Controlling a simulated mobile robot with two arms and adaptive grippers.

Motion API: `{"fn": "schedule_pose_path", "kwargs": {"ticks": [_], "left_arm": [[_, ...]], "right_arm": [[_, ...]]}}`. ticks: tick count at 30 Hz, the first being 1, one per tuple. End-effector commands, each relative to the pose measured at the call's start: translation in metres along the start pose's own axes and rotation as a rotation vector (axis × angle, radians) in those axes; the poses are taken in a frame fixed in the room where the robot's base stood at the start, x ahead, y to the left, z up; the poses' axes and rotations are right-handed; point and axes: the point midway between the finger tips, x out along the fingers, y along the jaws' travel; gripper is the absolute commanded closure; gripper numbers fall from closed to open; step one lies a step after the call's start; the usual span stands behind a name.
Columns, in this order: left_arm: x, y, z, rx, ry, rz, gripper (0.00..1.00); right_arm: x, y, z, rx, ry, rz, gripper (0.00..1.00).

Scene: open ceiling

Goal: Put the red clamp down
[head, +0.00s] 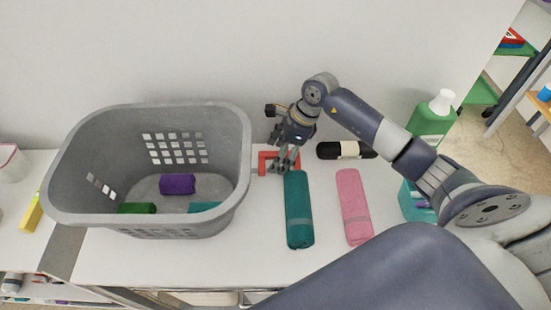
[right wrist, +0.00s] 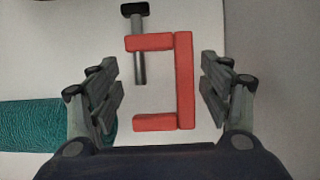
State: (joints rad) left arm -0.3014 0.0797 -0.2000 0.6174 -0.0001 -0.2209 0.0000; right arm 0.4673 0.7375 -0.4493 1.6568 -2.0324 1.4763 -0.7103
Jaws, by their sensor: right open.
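The red clamp (head: 265,162) lies on the white counter between the grey basket and the teal roll, partly hidden by my right gripper in the head view. In the right wrist view the red clamp (right wrist: 184,82) shows as a C-shaped frame with a grey screw and black handle, between the open fingers and touching neither finger visibly. My right gripper (head: 285,167) is open just above the clamp; its fingers also show in the right wrist view (right wrist: 160,95). My left gripper is not in view.
A grey basket (head: 245,140) holding purple, green and teal rolls stands at left. A teal roll (head: 298,215) and a pink roll (head: 353,205) lie right of the clamp. Front counter between basket and teal roll is clear.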

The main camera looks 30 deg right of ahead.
Motion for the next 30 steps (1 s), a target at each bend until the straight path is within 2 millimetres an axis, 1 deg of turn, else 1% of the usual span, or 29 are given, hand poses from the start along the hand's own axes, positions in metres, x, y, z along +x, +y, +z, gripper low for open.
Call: {"fn": "schedule_pose_path", "kwargs": {"ticks": [1, 3, 5, 12, 13, 14, 15, 18, 19, 20, 26, 30], "left_arm": [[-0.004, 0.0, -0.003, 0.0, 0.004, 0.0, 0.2], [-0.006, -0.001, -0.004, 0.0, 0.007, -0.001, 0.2], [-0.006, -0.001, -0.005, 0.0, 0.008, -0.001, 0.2], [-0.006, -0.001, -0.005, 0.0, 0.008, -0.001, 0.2], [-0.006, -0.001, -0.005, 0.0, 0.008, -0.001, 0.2], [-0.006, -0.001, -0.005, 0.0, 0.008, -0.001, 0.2], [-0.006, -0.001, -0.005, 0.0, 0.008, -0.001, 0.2], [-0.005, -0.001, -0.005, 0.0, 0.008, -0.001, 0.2], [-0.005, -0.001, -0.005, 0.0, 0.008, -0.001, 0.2], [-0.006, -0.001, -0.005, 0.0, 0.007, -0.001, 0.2], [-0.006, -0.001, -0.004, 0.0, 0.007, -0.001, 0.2], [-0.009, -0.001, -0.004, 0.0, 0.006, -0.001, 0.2]], "right_arm": [[0.006, 0.001, 0.001, 0.003, -0.001, 0.003, 0.28], [0.015, 0.001, 0.001, 0.001, -0.001, 0.002, 0.28], [0.019, 0.0, 0.001, 0.001, 0.0, 0.0, 0.28], [0.022, 0.0, 0.0, 0.0, 0.0, -0.001, 0.28], [0.022, 0.0, 0.0, 0.0, 0.0, -0.001, 0.31], [0.022, 0.0, 0.0, 0.0, 0.0, -0.001, 0.37], [0.022, 0.0, 0.0, 0.0, 0.0, -0.001, 0.46], [0.022, 0.0, 0.0, 0.0, 0.0, -0.001, 0.67], [0.022, 0.0, 0.0, 0.0, 0.0, -0.001, 0.67], [0.021, -0.001, 0.001, 0.0, -0.001, -0.003, 0.72], [0.021, -0.001, 0.001, 0.0, -0.001, -0.003, 0.72], [0.015, -0.002, 0.001, 0.0, 0.0, -0.004, 0.72]]}}
